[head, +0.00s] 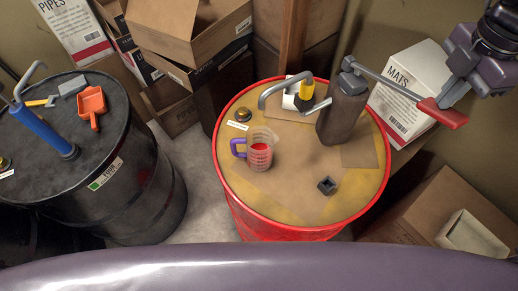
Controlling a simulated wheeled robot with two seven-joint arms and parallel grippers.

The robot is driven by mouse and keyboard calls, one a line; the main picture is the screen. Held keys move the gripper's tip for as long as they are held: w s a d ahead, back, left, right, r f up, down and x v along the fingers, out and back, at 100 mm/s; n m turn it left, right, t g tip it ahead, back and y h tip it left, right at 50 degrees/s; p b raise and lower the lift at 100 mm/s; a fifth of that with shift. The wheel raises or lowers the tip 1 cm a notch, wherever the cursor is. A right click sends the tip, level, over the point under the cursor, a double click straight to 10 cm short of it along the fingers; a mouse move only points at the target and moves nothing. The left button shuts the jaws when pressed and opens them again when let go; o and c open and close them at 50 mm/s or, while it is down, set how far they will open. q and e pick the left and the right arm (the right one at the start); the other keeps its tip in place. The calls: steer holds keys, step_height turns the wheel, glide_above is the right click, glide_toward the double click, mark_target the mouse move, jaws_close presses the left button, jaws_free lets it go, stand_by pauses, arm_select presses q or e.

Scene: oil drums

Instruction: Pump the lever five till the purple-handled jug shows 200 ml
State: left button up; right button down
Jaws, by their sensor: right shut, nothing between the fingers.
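The purple-handled jug (259,153) stands upright on the yellow top of the red drum (236,205), with red liquid or colour showing inside; its scale is too small to read. A grey-brown pump (342,112) stands on the same drum, its curved spout (272,92) reaching left above and behind the jug. The pump's lever (388,82) runs right to a red grip (443,113). My right gripper (447,103) is shut at the red grip, with nothing held; whether it touches the grip I cannot tell. My left gripper is not in view.
On the drum top are a yellow-and-black item (306,90), a brass cap (243,114) and a small black square piece (326,186). A black drum (140,185) with a blue pump (42,132) and orange scoop (93,103) stands left. Boxes (190,40) crowd the back; a MATS box (408,95) is behind the lever.

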steer(key=shift+w+a+r+p, duration=0.15)
steer(key=shift+r+p, duration=0.5)
steer(key=shift+r, duration=0.35)
steer(key=shift+r, duration=0.1)
step_height(320, 180, up, 2)
steer(key=shift+r+p, duration=0.25)
steer(key=shift+p, duration=0.9)
step_height(320, 180, up, 2)
steer(key=shift+r, duration=0.2)
